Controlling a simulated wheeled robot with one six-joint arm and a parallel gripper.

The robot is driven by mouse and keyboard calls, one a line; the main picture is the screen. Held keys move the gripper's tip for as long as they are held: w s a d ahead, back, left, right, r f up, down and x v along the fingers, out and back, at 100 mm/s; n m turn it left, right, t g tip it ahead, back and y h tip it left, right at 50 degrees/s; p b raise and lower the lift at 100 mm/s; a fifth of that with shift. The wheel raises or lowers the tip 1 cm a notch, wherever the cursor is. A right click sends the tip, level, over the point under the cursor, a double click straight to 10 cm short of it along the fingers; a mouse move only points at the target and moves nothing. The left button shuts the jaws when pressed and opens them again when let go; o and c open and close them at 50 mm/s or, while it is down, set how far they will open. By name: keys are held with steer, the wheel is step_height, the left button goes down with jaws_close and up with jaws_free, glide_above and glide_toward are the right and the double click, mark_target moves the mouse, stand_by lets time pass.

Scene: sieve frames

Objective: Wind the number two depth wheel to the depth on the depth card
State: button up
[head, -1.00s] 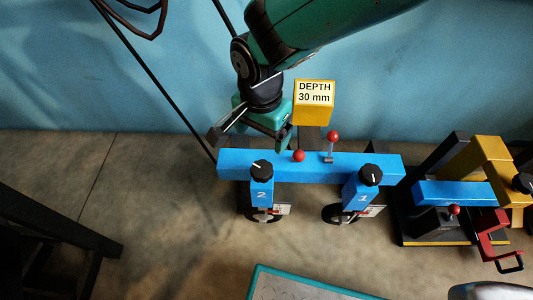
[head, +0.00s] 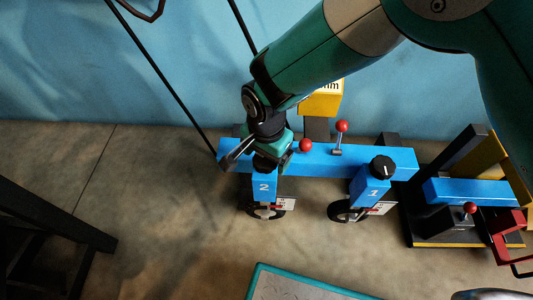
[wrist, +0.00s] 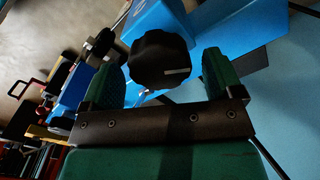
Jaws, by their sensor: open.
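The number two unit is a blue block marked 2 (head: 263,187) on a blue beam, with a small wheel (head: 261,211) and white scale plate (head: 285,204) below. Its black ribbed knob (wrist: 160,62) has a white pointer line and sits between my open fingers in the wrist view; contact cannot be told. In the head view my gripper (head: 264,158) is over the block and mostly hides the knob. The yellow depth card (head: 321,104) is mostly covered by my arm; only "m" lettering shows now, but the earlier frame reads "DEPTH 30 mm". The scale reading is too small to tell.
The blue beam (head: 325,158) carries two red-ball levers (head: 305,146) close right of my gripper. The number one block has its own black knob (head: 382,166). A black, yellow and red machine (head: 470,190) stands at right.

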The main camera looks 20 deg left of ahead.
steer(key=c, duration=0.9)
steer(key=shift+c, duration=0.2)
steer(key=shift+r+n+p, duration=0.1)
steer(key=shift+n+p, duration=0.2)
steer(key=shift+p, duration=0.25)
steer(key=n+p, duration=0.3)
steer(key=shift+r, duration=0.15)
steer(key=n+p, duration=0.4)
steer(key=n, duration=0.1)
steer(key=shift+a, duration=0.15)
steer(key=n+p, duration=0.2)
steer(key=n, duration=0.2)
steer(key=shift+s, duration=0.1)
steer(key=n+p, duration=0.1)
steer(key=n, duration=0.2)
steer(key=shift+a+n, duration=0.1)
steer(key=shift+n, duration=0.2)
steer(key=n, duration=0.1)
steer(key=n+p, duration=0.1)
steer(key=n, duration=0.1)
steer(key=shift+s+f+n, duration=0.1)
steer(key=shift+f+n, duration=0.1)
steer(key=shift+n, duration=0.1)
steer(key=shift+s+n+p, duration=0.1)
steer(key=shift+n+p, duration=0.5)
steer(key=shift+n, duration=1.3)
